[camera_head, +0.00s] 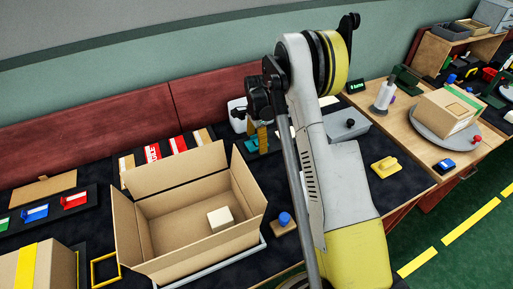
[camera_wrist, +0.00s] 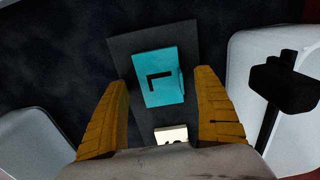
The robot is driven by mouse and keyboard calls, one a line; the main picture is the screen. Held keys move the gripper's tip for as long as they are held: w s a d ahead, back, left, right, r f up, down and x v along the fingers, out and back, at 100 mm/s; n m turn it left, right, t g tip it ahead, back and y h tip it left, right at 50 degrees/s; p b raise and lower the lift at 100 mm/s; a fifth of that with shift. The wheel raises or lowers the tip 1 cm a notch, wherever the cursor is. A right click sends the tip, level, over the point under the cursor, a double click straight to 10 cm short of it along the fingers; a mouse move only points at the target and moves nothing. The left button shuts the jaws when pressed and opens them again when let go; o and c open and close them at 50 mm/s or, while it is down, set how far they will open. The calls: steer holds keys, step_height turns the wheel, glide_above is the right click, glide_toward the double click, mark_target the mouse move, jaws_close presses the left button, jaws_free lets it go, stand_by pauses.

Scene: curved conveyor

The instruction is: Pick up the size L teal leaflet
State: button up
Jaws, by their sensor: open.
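The teal leaflet (camera_wrist: 171,88) with a black letter L lies on a dark grey flat holder (camera_wrist: 122,48) in the wrist view. My gripper (camera_wrist: 161,78) is open, with one yellow ribbed finger on each side of the leaflet. The fingers look apart from it; their height above it is hard to tell. A cream label with dark marks (camera_wrist: 171,134) shows just below the leaflet, partly cut off by my gripper. In the head view, my gripper (camera_head: 262,135) points down behind the open box, and a bit of teal shows beside it.
A large open cardboard box (camera_head: 170,238) with a small cream block (camera_head: 220,218) inside stands in front. A grey case (camera_head: 345,124) lies right of my arm. In the wrist view, a white object with a black part (camera_wrist: 285,86) is close on the right.

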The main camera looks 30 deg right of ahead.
steer(key=shift+f, duration=0.4)
steer(key=shift+r, duration=0.1)
steer(key=c, duration=1.1)
steer(key=shift+o, duration=0.3)
steer(key=shift+r, duration=0.1)
steer(key=shift+c, duration=0.2)
